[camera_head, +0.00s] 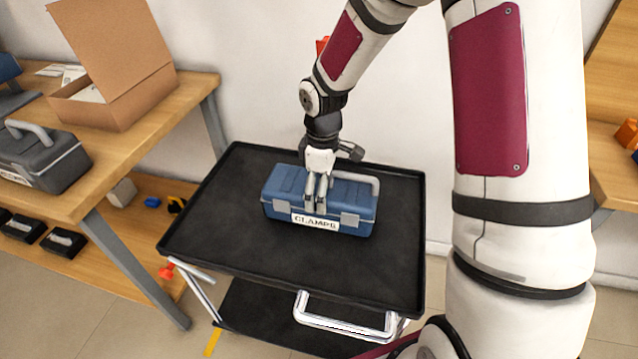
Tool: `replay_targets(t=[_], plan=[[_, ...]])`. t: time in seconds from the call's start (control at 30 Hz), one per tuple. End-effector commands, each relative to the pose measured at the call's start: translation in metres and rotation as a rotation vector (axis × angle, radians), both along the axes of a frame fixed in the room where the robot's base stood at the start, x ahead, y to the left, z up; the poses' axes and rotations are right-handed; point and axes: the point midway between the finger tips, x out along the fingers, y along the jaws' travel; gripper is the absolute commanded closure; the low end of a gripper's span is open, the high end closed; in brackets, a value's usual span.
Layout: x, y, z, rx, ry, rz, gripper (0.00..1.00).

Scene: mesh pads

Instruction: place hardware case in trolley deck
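A blue hardware case (352,205) with grey latches and a label reading "CLAMPS" is at the black top deck (220,220) of the trolley, near its middle. It looks upright and appears to rest on the deck, though a small gap beneath it cannot be ruled out. My gripper (316,207) points down over the case, with its fingers in front of the lid and front side. The fingers look close together; whether they grip the case or its handle cannot be told. A grey handle end (368,181) shows at the case's right.
A wooden bench (150,140) at left holds a grey case (45,160) and an open cardboard box (115,95). Its lower shelf carries small black bins. The trolley's raised rim and silver handle (345,328) face me. The deck around the blue case is clear.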

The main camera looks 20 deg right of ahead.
Motion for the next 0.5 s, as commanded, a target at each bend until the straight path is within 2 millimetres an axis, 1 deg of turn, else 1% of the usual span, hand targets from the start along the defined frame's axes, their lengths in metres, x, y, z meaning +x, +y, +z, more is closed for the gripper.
replay_targets(t=[0.03,0.1,0.37,0.5], plan=[[0.0015,-0.0010,-0.0057,-0.002,-0.002,-0.001,0.70],[0.0016,-0.0011,-0.0089,-0.002,-0.005,-0.002,0.70],[0.0018,-0.0009,-0.0085,-0.002,-0.006,-0.002,0.70],[0.0017,-0.0008,-0.0116,-0.001,-0.005,-0.003,0.70]])
